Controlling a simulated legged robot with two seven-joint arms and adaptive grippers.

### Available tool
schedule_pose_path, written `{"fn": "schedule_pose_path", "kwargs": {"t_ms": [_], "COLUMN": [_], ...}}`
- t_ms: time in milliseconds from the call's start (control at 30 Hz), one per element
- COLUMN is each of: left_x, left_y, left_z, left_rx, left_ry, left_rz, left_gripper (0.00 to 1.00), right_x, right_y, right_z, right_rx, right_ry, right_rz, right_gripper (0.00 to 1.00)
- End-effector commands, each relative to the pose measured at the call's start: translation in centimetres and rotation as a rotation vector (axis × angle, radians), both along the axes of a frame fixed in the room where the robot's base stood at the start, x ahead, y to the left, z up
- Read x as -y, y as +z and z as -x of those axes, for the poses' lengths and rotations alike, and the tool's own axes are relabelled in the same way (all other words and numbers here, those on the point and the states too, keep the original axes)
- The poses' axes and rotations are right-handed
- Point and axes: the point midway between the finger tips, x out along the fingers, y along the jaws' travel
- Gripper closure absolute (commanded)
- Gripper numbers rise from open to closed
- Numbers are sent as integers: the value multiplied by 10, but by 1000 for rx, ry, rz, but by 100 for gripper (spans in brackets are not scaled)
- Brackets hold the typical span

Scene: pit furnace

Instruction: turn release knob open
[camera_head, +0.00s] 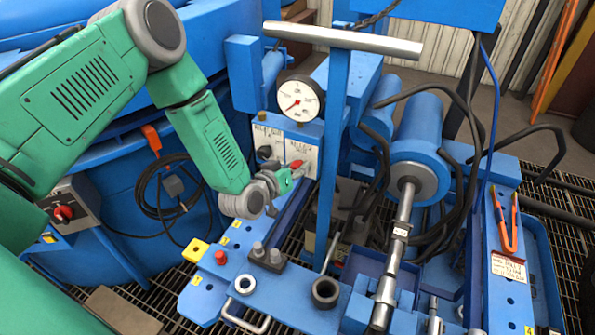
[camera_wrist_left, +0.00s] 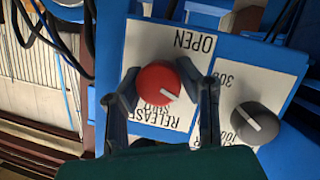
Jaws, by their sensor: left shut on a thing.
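The release knob is a round red knob (camera_wrist_left: 158,83) with a white pointer line, on a white plate (camera_wrist_left: 203,72) marked "OPEN" and "RELEASE SHUT". In the left wrist view its pointer line aims to the lower right, toward the "SHUT" side. In the head view the red knob (camera_head: 297,164) shows at the tip of my left gripper (camera_head: 292,173). My left gripper (camera_wrist_left: 160,92) has one finger on each side of the knob and is shut on it. My right gripper is not in view.
A dark grey knob (camera_wrist_left: 254,123) with a number scale sits beside the red one. A pressure gauge (camera_head: 299,98) stands above the panel. A blue T-handled post (camera_head: 335,150) rises close to the right of the panel. Black hoses (camera_head: 465,150) loop around a blue cylinder.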

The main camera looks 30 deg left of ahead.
Motion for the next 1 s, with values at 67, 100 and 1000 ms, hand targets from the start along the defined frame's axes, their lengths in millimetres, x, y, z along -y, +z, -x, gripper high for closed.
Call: {"fn": "schedule_pose_path", "kwargs": {"t_ms": [67, 100, 1000], "left_x": [-1, -1, -1], "left_y": [-7, -7, -6], "left_z": [3, 3, 4], "left_rx": [-7, -5, 5], "left_ry": [2, 2, 3], "left_rz": [66, 98, 365], "left_gripper": [99, 99, 99], "right_x": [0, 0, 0], "right_y": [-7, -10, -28], "right_z": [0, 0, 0], "right_rx": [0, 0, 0], "right_ry": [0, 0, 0], "right_rz": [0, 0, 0], "right_gripper": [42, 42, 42]}}
